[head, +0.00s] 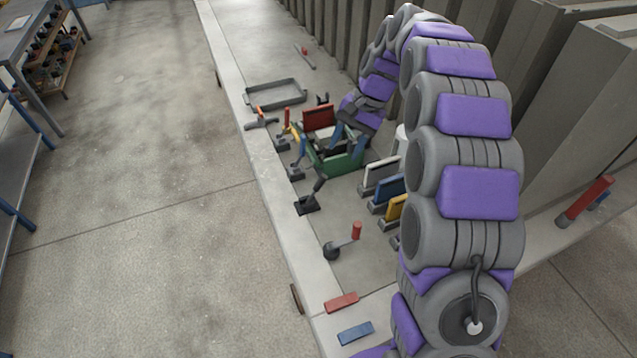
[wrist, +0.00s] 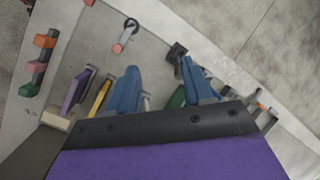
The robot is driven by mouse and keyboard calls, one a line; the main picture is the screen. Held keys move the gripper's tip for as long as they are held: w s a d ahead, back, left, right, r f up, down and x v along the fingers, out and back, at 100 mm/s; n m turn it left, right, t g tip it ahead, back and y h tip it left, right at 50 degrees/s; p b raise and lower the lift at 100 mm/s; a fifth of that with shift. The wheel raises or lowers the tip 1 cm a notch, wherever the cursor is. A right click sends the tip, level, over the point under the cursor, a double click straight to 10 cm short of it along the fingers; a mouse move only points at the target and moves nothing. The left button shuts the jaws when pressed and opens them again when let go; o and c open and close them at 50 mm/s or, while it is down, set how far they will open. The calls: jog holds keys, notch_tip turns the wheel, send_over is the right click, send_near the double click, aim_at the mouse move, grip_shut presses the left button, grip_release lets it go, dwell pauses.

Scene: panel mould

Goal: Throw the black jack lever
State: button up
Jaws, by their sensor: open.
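The black jack lever (head: 318,187) stands on a dark base plate on the bench, tilted, nearest me in a row of levers along the left edge. In the wrist view a dark piece that looks like its base or handle (wrist: 177,52) shows beside the tip of the right blue finger; whether they touch I cannot tell. My gripper (head: 347,143) is over the middle of the bench, behind and right of the lever. Its two blue fingers (wrist: 158,66) are wide apart with nothing held between them.
Levers with blue (head: 297,159), yellow (head: 287,124) and orange (head: 262,120) handles stand farther along the edge. A red-handled crank (head: 356,231) is nearer me. A grey tray (head: 275,94) lies beyond.

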jog(key=w+d+f+m+y+p, duration=0.1)
jog(key=w+d+f+m, duration=0.15)
jog(key=w+f, duration=0.75)
send_near(324, 174)
jog(key=b+x, duration=0.1)
jog(key=x, duration=0.9)
jog(key=shift+a+f, duration=0.2)
jog(key=shift+f, duration=0.1)
jog(key=f, duration=0.3)
jog(key=shift+s+a, duration=0.15)
jog(key=shift+a, duration=0.05)
jog(key=shift+s+f, duration=0.1)
jog(key=shift+f, duration=0.3)
jog(key=shift+a, duration=0.65)
jog(key=shift+c, duration=1.1)
jog(key=shift+d, duration=0.4)
jog(key=c, duration=0.5)
jog(key=shift+a, duration=0.1)
grip_shut()
